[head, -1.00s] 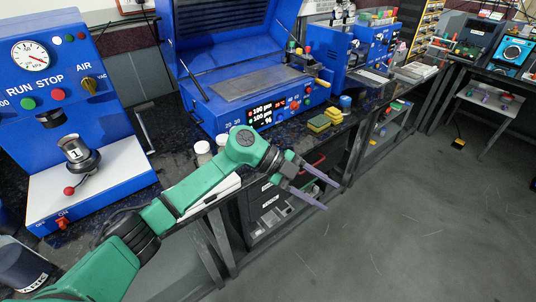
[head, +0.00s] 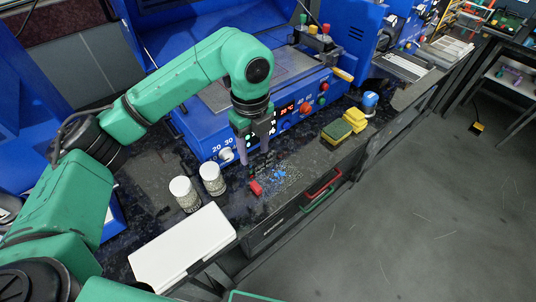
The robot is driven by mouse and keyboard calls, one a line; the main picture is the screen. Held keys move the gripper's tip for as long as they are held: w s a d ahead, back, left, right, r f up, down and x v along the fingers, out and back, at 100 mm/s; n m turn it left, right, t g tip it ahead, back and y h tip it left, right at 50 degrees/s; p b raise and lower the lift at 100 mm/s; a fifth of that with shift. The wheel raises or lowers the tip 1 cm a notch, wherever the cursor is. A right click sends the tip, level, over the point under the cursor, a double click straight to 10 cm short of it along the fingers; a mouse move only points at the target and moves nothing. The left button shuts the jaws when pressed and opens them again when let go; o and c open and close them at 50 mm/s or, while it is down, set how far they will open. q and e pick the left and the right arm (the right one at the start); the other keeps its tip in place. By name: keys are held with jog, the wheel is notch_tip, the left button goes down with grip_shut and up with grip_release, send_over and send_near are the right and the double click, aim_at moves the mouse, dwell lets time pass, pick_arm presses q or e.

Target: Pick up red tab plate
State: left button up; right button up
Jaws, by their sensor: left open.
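A small red piece (head: 256,187), which looks like the red tab plate, is on the dark speckled bench top in the head view, near the front edge. Small dark shapes stand just behind it, too small to make out. My left gripper (head: 256,158) points down just behind and above the red piece. Its two purple-grey fingers are apart, and it does not hold the red piece. Whether a finger touches the dark shapes cannot be told. My right gripper is not in view.
Two lidded jars (head: 185,193) stand left of the red piece. A white flat box (head: 182,248) lies at the front left. The blue heater machine (head: 320,100) is close behind. Yellow-green sponges (head: 337,132) and a blue-capped container (head: 369,102) are to the right.

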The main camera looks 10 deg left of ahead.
pick_arm(q)
jog(key=p, duration=0.2)
send_over(255, 184)
jog(key=s, duration=0.1)
jog(key=f, duration=0.6)
jog(key=shift+s+d+f, duration=0.1)
jog(key=shift+d+f, duration=0.1)
jog(key=shift+d, duration=0.1)
jog(key=f, duration=0.2)
jog(key=f+p, duration=0.1)
jog(key=f, duration=0.1)
jog(key=w+f+p, duration=0.1)
jog(key=f, duration=0.2)
jog(key=shift+a, duration=0.3)
jog(key=shift+f, duration=0.25)
jog(key=shift+c, duration=0.6)
grip_shut()
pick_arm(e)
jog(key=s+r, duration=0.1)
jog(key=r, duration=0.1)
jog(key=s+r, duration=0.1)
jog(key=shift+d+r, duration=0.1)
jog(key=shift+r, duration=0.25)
